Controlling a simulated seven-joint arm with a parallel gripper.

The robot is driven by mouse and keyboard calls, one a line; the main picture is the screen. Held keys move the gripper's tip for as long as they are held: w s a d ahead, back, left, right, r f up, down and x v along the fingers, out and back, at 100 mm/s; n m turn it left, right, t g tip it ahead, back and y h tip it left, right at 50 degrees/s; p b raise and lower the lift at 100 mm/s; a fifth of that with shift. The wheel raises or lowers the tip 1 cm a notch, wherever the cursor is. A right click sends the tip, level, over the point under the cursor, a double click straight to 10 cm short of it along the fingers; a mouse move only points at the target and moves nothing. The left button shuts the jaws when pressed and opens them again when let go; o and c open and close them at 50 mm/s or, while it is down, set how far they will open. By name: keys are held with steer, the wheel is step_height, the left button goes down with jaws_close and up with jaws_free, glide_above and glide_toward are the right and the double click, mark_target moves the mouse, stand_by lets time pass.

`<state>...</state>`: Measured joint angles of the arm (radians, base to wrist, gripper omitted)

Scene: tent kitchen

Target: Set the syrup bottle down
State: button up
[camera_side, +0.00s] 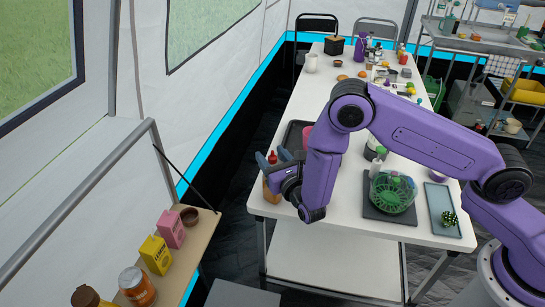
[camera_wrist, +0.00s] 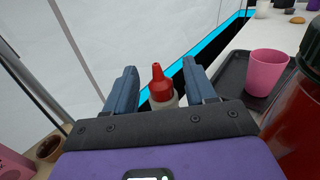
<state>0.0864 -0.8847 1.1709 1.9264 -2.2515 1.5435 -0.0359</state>
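The syrup bottle (camera_side: 270,189) has a red pointed cap and an orange-brown body in the side view. It is upright at the near left corner of the white table (camera_side: 285,212). The cap (camera_wrist: 158,85) and pale shoulder also show in the wrist view. My gripper (camera_side: 274,158) reaches around the bottle from the right, with one blue finger on each side. In the wrist view my gripper (camera_wrist: 160,66) is open, with gaps visible between the fingers and the cap. The lower body is hidden there, and whether the base touches the table is unclear.
A pink cup (camera_wrist: 268,72) stands on a dark tray (camera_wrist: 233,80) close by. A red jar (camera_wrist: 295,125) is near at right. A side shelf holds a lemon carton (camera_side: 156,254) and a pink carton (camera_side: 171,229).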

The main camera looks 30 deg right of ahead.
steer(key=shift+s+r, duration=0.1)
steer(key=shift+s, duration=0.1)
steer(key=s+a, duration=0.1)
steer(key=s, duration=1)
steer(key=shift+s, duration=0.3)
steer(key=shift+r, duration=0.1)
steer(key=s+d+r+m+g+h, duration=0.4)
steer(key=d+r+m+g, duration=0.1)
steer(key=d+m, duration=0.25)
steer(key=s+d+r+m+g+h, duration=0.5)
steer(key=d+m, duration=0.2)
steer(key=d, duration=0.2)
steer(key=s+r+m+g+y, duration=0.1)
steer(key=s+m+g+y, duration=0.3)
steer(key=s, duration=0.5)
steer(key=s+a+r+m+g+y, duration=0.1)
steer(key=s+m+g+y, duration=0.2)
steer(key=s+y, duration=0.4)
steer(key=shift+s+r+m+g, duration=0.3)
steer(key=shift+s+m+g, duration=0.15)
steer(key=shift+s, duration=0.5)
